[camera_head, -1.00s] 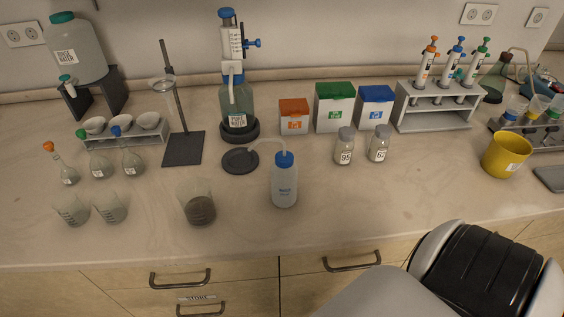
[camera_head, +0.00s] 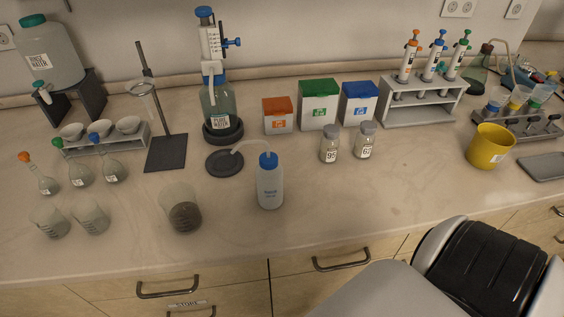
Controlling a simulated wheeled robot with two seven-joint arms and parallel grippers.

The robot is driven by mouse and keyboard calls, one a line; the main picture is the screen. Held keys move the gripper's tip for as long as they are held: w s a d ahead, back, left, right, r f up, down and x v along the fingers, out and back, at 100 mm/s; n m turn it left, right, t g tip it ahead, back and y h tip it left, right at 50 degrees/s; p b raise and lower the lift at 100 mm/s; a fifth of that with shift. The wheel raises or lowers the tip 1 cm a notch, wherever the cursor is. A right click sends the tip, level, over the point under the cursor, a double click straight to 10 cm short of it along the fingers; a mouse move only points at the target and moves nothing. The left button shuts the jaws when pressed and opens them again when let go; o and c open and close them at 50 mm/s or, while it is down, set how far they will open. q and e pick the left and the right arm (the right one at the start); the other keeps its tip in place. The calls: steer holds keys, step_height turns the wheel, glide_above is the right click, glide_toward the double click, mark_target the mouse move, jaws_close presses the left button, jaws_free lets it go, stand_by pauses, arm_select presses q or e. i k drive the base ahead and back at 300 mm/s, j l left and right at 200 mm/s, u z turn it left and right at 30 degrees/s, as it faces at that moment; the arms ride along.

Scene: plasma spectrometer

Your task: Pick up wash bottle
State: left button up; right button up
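The wash bottle (camera_head: 270,187) stands upright on the bench, near the middle of the view. It has a translucent white body with blue print, a blue cap and a thin bent spout pointing left. The spout tip reaches over a dark round disc (camera_head: 225,162). Neither of my grippers is in view. Part of my own arm, white and black, fills the lower right, but its gripper end does not show. Nothing touches the wash bottle.
A beaker with dark contents (camera_head: 182,212) stands to its left. Two small labelled jars (camera_head: 330,146) stand behind it to the right. A dispenser bottle (camera_head: 219,105) is behind. A yellow cup (camera_head: 489,147) is far right. Bench in front and right of the bottle is clear.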

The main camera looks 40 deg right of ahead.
mark_target(269, 173)
steer(key=i+l+z, duration=0.15)
steer(key=z, duration=0.35)
steer(key=i+l+z, duration=0.15)
steer(key=z, duration=0.35)
steer(key=i+u, duration=0.1)
steer(key=u, duration=0.85)
steer(key=z, duration=0.95)
steer(key=k+j, duration=0.1)
